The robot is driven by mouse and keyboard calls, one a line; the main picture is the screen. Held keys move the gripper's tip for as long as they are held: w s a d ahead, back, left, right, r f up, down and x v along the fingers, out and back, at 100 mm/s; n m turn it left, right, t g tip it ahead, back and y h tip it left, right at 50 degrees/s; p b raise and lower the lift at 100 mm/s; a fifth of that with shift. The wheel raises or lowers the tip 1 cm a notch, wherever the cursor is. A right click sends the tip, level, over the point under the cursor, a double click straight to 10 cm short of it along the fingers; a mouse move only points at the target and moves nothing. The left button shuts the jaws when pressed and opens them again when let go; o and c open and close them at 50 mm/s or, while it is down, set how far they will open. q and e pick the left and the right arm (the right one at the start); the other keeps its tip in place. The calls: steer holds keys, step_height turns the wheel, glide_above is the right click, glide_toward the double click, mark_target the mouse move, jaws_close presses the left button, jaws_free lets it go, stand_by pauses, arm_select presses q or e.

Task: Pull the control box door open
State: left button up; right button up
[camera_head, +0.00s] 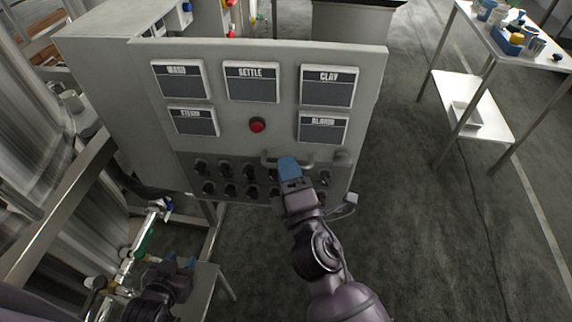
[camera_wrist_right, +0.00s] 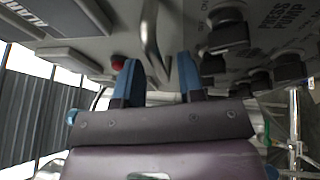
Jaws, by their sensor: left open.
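The grey control box (camera_head: 92,75) stands at the left of the head view. Its front panel (camera_head: 225,130) carries white-framed labels, a red button (camera_head: 257,125) and rows of black knobs. I cannot tell how far the door stands from the box. A metal handle (camera_head: 270,160) is low on the panel, right of centre; it also shows in the right wrist view (camera_wrist_right: 149,35). My right gripper (camera_head: 289,163) is at this handle, its blue fingers apart, the handle's end between them in the wrist view. My left gripper (camera_head: 181,262) is open and empty, low at left.
A white table (camera_head: 500,45) with bottles and a lower shelf stands at the right. Pipes with a green valve (camera_head: 142,245) and metal tanks (camera_head: 35,120) are at the left. Grey floor (camera_head: 420,230) is open right of my right arm.

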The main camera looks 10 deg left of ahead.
steer(key=b+v, duration=0.2)
steer(key=v, duration=0.7)
